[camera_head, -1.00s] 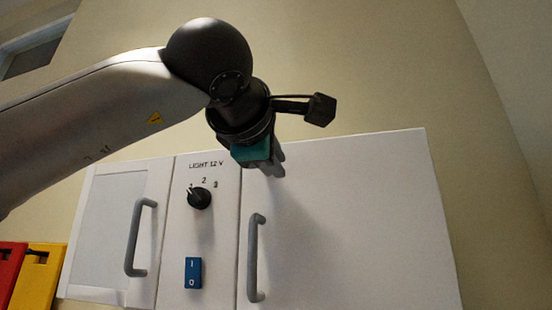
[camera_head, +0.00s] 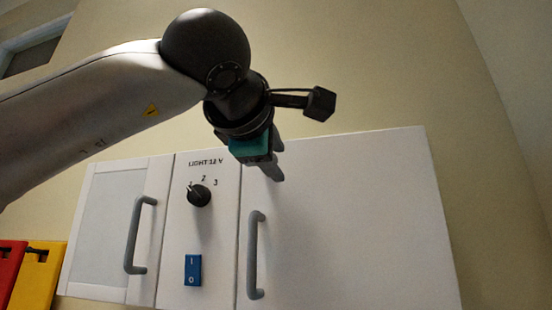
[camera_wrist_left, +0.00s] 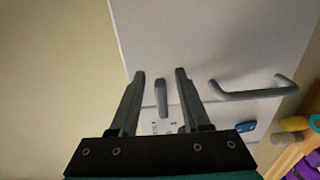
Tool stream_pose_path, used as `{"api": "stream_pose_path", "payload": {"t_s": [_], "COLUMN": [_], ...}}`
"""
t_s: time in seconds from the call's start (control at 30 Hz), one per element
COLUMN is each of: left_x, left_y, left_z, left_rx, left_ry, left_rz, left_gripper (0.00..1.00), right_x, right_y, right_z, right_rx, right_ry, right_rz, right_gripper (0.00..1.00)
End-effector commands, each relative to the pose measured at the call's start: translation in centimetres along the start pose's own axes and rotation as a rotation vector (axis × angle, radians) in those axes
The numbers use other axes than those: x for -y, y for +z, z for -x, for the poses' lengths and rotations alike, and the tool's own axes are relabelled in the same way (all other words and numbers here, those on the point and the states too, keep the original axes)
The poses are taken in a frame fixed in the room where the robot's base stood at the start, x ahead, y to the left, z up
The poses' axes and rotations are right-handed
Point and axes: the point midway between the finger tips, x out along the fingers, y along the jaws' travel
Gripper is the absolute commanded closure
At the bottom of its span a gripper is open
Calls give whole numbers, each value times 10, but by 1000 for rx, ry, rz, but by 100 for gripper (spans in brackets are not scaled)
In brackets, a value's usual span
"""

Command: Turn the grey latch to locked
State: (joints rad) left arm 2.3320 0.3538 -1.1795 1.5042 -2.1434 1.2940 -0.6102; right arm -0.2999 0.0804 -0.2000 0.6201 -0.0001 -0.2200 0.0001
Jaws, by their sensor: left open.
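A grey latch (camera_wrist_left: 161,97) shows in the left wrist view as a short bar on the white cabinet, lengthwise along my fingers. My left gripper (camera_wrist_left: 160,72) is open, with one finger on each side of the latch. I see a gap on both sides and no clear contact. In the head view my left gripper (camera_head: 275,160) is in front of the upper left of the large white door (camera_head: 355,215). There the latch cannot be told apart from the dark fingers. My right gripper is in neither view.
A grey bar handle (camera_head: 256,255) stands out below the gripper, and another handle (camera_head: 138,235) is further left. Between them are a black knob (camera_head: 199,196) and a blue switch (camera_head: 193,270). Red (camera_head: 10,268) and yellow (camera_head: 40,275) bins hang at the left.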

Motion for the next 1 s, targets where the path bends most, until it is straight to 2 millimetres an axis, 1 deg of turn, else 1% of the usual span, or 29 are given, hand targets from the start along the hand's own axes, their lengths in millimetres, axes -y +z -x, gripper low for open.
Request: {"api": "stream_pose_path", "payload": {"t_s": [0.17, 0.3, 0.5, 0.6, 0.7, 0.8, 1.0], "left_x": [2, 2, 1, 1, 1, 1, 0], "left_y": [0, 0, 0, 0, 0, 0, 0], "left_z": [32, 67, 112, 128, 139, 145, 147], "left_rx": [1, 1, 1, 0, 1, 0, 0], "left_ry": [6, 6, 5, 4, 2, 1, 0], "left_rz": [-1, -1, -1, -1, -1, -1, -1], "left_gripper": [53, 53, 53, 53, 53, 53, 53], "right_x": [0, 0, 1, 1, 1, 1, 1], "right_y": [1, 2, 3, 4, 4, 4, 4], "right_z": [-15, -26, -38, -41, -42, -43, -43], "right_rx": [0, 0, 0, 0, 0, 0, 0], "right_ry": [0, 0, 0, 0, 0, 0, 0], "right_rz": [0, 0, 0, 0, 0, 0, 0], "right_gripper": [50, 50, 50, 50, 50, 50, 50]}}
